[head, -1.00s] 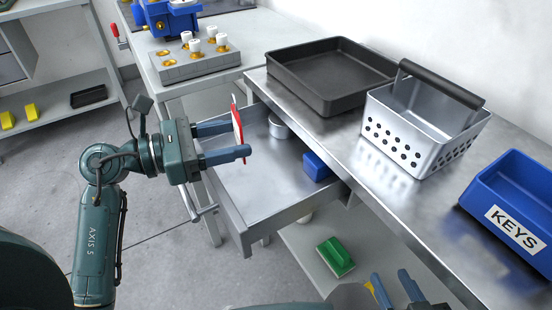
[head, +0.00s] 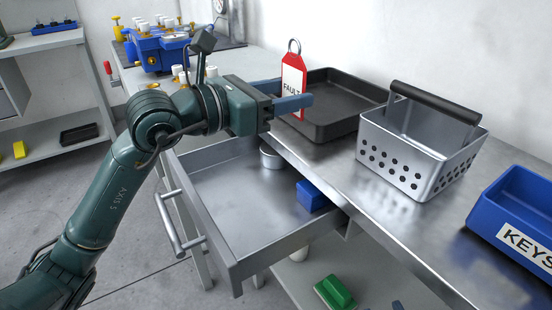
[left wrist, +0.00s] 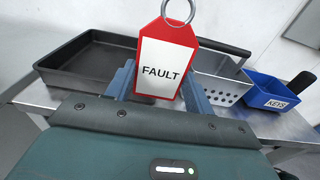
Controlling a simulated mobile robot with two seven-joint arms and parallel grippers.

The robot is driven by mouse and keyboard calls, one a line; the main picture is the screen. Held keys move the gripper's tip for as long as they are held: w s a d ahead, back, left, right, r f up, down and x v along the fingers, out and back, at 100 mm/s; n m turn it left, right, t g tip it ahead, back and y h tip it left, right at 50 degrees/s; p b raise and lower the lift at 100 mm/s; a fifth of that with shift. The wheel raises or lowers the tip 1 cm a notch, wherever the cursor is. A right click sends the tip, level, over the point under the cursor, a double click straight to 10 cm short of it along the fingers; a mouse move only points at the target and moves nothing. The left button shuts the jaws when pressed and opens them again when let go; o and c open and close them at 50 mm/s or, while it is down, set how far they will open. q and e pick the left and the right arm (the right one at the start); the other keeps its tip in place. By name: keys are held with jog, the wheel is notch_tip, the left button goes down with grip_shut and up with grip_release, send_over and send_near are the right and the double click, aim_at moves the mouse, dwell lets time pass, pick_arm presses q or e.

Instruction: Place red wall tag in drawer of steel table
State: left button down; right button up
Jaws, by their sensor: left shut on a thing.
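The red wall tag (head: 299,66) has a white label reading FAULT and a metal ring at its top. My left gripper (head: 297,95) is shut on its lower part and holds it upright. In the left wrist view the tag (left wrist: 163,72) stands between the fingers, facing the camera. In the head view it appears in front of the black tray, above the steel table's far left part. The drawer (head: 225,238) of the steel table (head: 345,185) is pulled open, below and in front of the left gripper. Only a small tip of my right gripper (head: 398,305) shows at the bottom edge.
A round metal tin (head: 270,158) and a blue block (head: 311,196) lie in the drawer; its near-left floor is bare. On the table stand a black tray (head: 335,130), a perforated steel basket (head: 405,163) and a blue KEYS bin (head: 515,215). A green-handled brush (head: 334,292) lies on the lower shelf.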

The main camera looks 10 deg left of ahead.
pick_arm(q)
notch_tip(320, 180, down, 7)
jog(key=b, duration=0.1)
jog(key=shift+r+b, duration=0.15)
jog(key=shift+b, duration=0.15)
pick_arm(e)
jog(key=shift+w+a+r+n+t+y, duration=0.15)
jog(key=shift+a+n+t+y, duration=0.15)
jog(key=shift+t+y, duration=0.3)
pick_arm(q)
jog(key=shift+f+b, duration=0.35)
jog(key=c, duration=0.6)
grip_release()
jog(key=shift+o, duration=0.2)
pick_arm(e)
jog(key=shift+a, duration=0.1)
pick_arm(q)
jog(key=shift+r, duration=0.1)
